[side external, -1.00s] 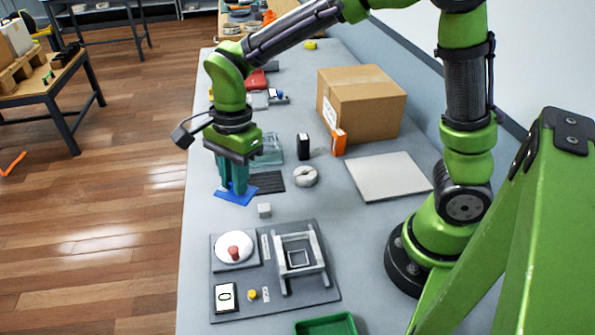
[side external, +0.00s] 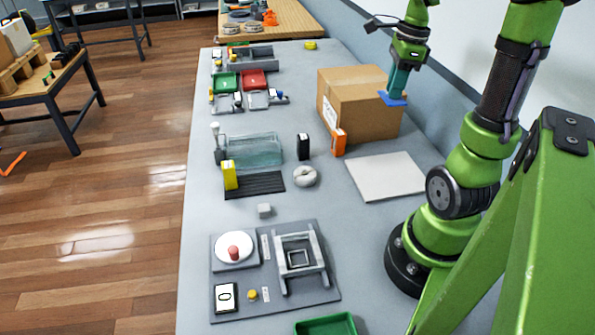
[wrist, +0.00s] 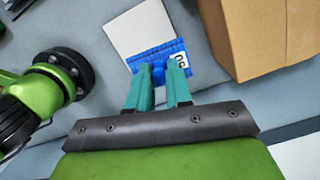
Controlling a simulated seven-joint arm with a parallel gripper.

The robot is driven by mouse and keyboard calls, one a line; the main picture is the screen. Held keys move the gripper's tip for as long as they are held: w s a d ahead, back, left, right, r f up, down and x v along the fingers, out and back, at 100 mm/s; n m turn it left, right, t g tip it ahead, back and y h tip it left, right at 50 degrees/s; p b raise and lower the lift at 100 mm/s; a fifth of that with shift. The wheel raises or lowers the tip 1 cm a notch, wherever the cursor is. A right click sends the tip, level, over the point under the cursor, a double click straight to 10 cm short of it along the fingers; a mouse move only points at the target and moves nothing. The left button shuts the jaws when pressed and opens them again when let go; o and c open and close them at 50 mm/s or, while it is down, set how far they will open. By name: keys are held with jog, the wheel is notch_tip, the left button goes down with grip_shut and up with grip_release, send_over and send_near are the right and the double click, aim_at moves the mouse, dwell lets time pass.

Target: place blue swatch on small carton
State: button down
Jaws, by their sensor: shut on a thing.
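My gripper (side external: 395,88) is shut on the blue swatch (side external: 391,99) and holds it up in the air near the right end of the brown cardboard box (side external: 350,112). In the wrist view the fingertips (wrist: 159,75) pinch a blue knob on the blue swatch (wrist: 140,62), which has a ribbed surface and a white label. The brown cardboard box (wrist: 240,45) is right of the swatch there, apart from it in the picture. I cannot tell which carton is meant.
A flat white board (side external: 388,176) lies before the cardboard box; it shows behind the swatch in the wrist view (wrist: 138,30). A white ring (side external: 305,177), a yellow block (side external: 230,175) and a clear bin (side external: 255,151) are left. The wall is close on the right.

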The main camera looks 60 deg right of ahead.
jog(key=shift+w+f, duration=0.1)
jog(key=shift+w, duration=0.1)
send_over(366, 89)
jog(key=shift+s+f+n, duration=0.3)
jog(key=shift+f, duration=2.15)
jog(key=shift+f, duration=0.15)
jog(key=c, duration=1)
grip_release()
jog(key=shift+c, duration=0.2)
